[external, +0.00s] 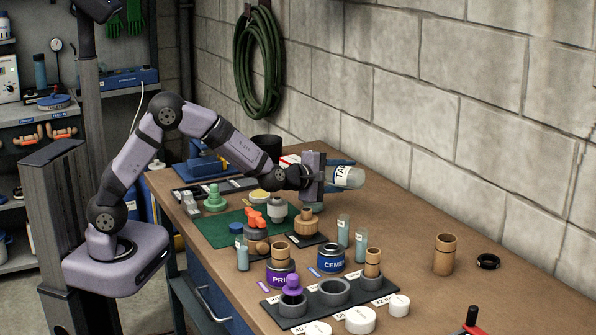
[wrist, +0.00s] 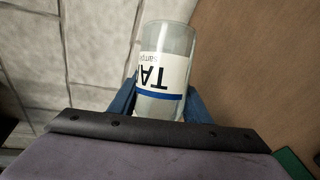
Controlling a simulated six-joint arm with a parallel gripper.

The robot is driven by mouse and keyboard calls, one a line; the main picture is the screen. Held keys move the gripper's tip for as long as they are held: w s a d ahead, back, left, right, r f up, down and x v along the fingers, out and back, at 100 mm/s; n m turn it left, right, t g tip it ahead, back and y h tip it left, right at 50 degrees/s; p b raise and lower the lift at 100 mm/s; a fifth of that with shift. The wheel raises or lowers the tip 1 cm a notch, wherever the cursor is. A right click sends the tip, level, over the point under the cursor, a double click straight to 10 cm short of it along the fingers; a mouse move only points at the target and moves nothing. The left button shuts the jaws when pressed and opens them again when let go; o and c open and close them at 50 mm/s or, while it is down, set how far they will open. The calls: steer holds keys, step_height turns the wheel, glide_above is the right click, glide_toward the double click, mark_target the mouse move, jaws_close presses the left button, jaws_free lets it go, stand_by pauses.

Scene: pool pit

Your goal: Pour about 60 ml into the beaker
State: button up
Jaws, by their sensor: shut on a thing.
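My gripper (external: 338,175) is shut on a clear labelled container (external: 350,177), whose white label begins "TA". The container is held above the table, tipped to nearly horizontal, with its free end toward the right. In the wrist view the container (wrist: 167,42) sits between the blue fingers (wrist: 160,105), and its label also reads "sample". Part of the container is hidden by my gripper. No stream of liquid is visible.
Glass vials (external: 343,229), a blue tin (external: 331,257), a purple tin (external: 281,273) and a dark holder (external: 334,291) crowd the table's front. A wooden cylinder (external: 444,254) and a black ring (external: 488,261) stand at right. The block wall (external: 400,110) runs behind. Table between vials and cylinder is clear.

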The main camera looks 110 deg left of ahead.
steer(key=f+m+g+p, duration=0.1)
steer(key=m+p, duration=0.1)
steer(key=p, duration=0.6)
steer(key=shift+w+d+f+g+p, duration=0.1)
steer(key=shift+w+f+g+p, duration=0.1)
steer(key=shift+g+p, duration=0.1)
steer(key=shift+m, duration=0.3)
steer(key=shift+r+p, duration=0.2)
steer(key=shift+p, duration=0.6)
steer(key=p, duration=0.2)
steer(key=shift+w+r+m+g+p, duration=0.1)
steer(key=shift+r+m+g+p, duration=0.05)
steer(key=shift+m+g+p, duration=0.15)
steer(key=shift+p, duration=0.3)
steer(key=shift+m+p, duration=0.4)
